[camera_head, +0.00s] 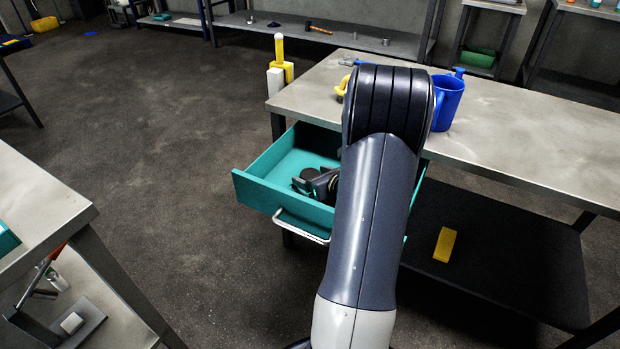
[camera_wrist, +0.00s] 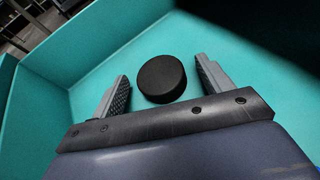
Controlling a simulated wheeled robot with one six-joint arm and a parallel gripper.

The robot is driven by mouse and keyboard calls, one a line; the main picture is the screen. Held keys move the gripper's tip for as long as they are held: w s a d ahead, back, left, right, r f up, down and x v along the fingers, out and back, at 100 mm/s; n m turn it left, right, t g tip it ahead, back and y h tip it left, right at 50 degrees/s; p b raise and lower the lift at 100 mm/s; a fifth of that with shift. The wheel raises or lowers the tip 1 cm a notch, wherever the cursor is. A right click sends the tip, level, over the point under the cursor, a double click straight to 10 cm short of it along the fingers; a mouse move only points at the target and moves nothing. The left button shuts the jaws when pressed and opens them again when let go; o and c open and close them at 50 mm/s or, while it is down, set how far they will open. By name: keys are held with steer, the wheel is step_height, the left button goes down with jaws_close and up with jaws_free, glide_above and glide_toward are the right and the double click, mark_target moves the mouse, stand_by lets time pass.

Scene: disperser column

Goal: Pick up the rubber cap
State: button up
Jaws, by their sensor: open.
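The rubber cap (camera_wrist: 161,79) is a black, short round disc. In the wrist view it lies on the floor of an open teal drawer (camera_wrist: 60,60). My gripper (camera_wrist: 162,84) is open, with one finger on each side of the cap. I see a gap on both sides, and the fingers do not seem to touch it. In the head view the drawer (camera_head: 255,193) is pulled out from under the workbench. My gripper (camera_head: 318,182) is inside the drawer there, partly hidden by my arm.
The drawer walls stand close around my gripper. A blue jug (camera_head: 447,102) stands on the metal workbench (camera_head: 530,140) above. A yellow block (camera_head: 444,244) lies on the dark lower shelf (camera_head: 500,255). Another bench (camera_head: 40,210) stands at the left, with clear floor between.

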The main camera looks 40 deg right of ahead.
steer(key=shift+c, duration=0.3)
steer(key=c, duration=1)
